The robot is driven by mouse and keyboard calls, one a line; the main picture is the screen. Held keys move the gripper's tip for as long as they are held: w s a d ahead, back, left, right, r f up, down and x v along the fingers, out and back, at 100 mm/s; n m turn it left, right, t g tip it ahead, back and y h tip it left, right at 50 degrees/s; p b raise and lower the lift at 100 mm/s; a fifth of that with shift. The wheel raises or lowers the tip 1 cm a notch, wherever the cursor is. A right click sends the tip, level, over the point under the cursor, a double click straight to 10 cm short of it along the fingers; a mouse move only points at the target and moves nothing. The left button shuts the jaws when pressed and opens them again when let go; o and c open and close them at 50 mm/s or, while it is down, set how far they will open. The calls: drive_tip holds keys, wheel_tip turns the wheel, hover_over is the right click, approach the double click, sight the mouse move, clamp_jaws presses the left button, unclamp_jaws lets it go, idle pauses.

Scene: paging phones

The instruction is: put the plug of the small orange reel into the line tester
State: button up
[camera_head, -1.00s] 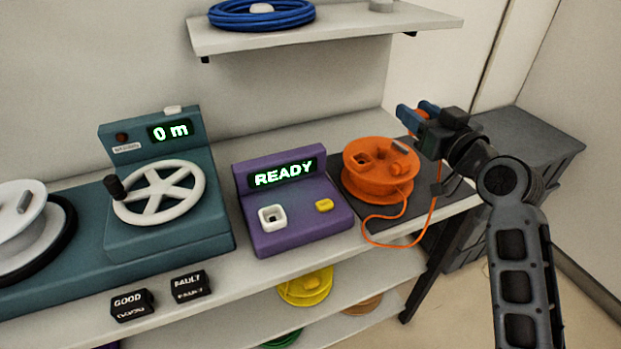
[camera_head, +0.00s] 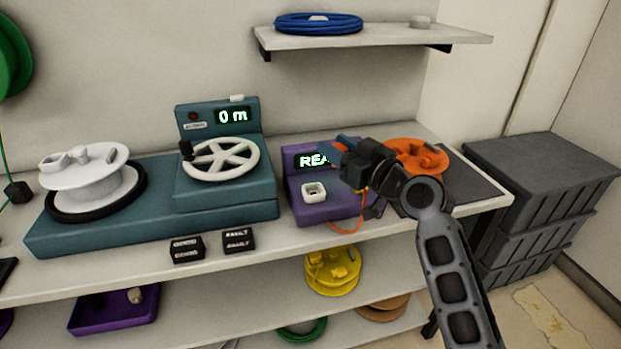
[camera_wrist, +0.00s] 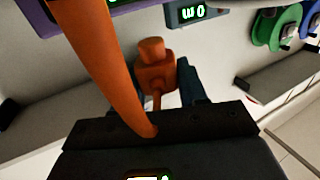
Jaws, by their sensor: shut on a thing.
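The line tester (camera_head: 300,207) is a purple box with a lit display, partly covered by my arm, and a white square socket (camera_head: 314,192) on its sloped top. The small orange reel (camera_head: 428,157) lies on a dark mat behind my wrist, partly hidden. My gripper (camera_head: 341,150) has blue fingers and is in front of the tester's display, above and right of the socket. In the wrist view it is shut on the orange plug (camera_wrist: 155,72). The orange cord (camera_head: 347,229) hangs in a loop below; it crosses the wrist view close to the camera (camera_wrist: 98,50).
A teal winder (camera_head: 150,228) with a white handwheel and a "0 m" display stands left of the tester. Two black label blocks (camera_head: 187,249) sit at the table's front. A shelf (camera_head: 390,35) with a blue coil overhangs behind. Grey crates (camera_head: 545,190) stand at right.

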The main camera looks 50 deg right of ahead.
drive_tip(key=w+a+f, duration=0.2)
drive_tip(key=w+a, duration=0.1)
drive_tip(key=shift+w+f+p, duration=0.25)
drive_tip(key=shift+f+p, duration=0.1)
drive_tip(key=shift+f, duration=0.05)
drive_tip(key=shift+f+b, duration=0.4)
drive_tip(key=shift+f, duration=1.65)
drive_tip(key=shift+f+b, duration=0.35)
drive_tip(key=shift+b, duration=0.05)
drive_tip(key=o, duration=1.1)
drive_tip(key=shift+r, duration=0.1)
drive_tip(key=shift+r, duration=0.1)
